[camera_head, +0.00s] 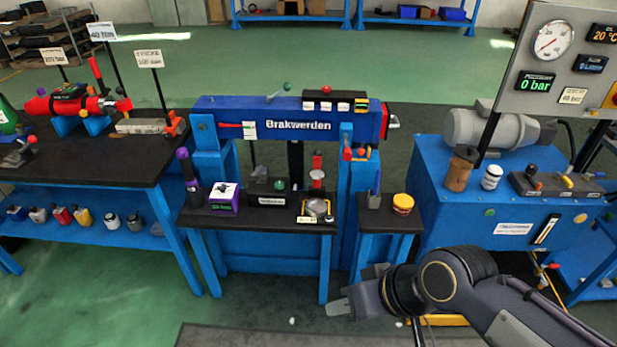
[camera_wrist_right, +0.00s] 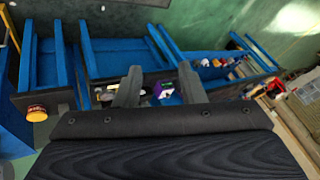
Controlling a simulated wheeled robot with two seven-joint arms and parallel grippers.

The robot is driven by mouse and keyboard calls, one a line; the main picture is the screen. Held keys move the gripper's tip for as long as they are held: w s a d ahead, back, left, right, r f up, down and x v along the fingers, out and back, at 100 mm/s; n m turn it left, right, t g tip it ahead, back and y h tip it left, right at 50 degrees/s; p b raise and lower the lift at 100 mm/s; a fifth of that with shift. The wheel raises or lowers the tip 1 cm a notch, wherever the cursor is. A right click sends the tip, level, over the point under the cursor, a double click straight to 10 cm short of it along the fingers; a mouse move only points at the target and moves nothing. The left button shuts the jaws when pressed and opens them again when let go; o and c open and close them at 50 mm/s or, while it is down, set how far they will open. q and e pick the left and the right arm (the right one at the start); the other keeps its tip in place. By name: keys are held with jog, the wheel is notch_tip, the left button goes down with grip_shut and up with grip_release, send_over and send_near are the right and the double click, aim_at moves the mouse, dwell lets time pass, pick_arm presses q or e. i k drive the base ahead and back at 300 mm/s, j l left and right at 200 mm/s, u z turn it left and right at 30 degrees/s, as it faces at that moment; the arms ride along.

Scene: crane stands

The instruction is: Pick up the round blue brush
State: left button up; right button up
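A slim upright blue object (camera_head: 375,187), possibly the round blue brush, stands on the small black-topped side table (camera_head: 386,221), left of a yellow and red tin (camera_head: 403,203). It is too small to be sure what it is. My right gripper (camera_head: 352,289) is in front of and below that table, apart from everything, its fingers pointing left. In the right wrist view its two fingers (camera_wrist_right: 158,70) are spread with nothing held between them. The tin also shows in that view (camera_wrist_right: 37,113), but I cannot make out a brush there. My left gripper is not in view.
The blue Brakwerden press (camera_head: 250,112) stands behind a middle table holding a purple box (camera_head: 223,198). At right is a blue pump cabinet (camera_head: 466,215) with a brown bottle (camera_head: 460,169). A workbench (camera_head: 90,160) stands left. The green floor in front is mostly clear.

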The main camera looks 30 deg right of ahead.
aim_at(376, 184)
jog(key=l+u, duration=0.35)
jog(key=l, duration=0.15)
jog(key=l+u, duration=0.35)
jog(key=l, duration=0.2)
jog(key=l+u, duration=0.3)
jog(key=l, duration=0.25)
jog(key=k+l, duration=0.1)
jog(key=l, duration=0.35)
jog(key=k+l, duration=0.1)
jog(key=l, duration=0.35)
jog(key=l+u, duration=0.1)
jog(key=l, duration=0.35)
jog(key=k, duration=0.05)
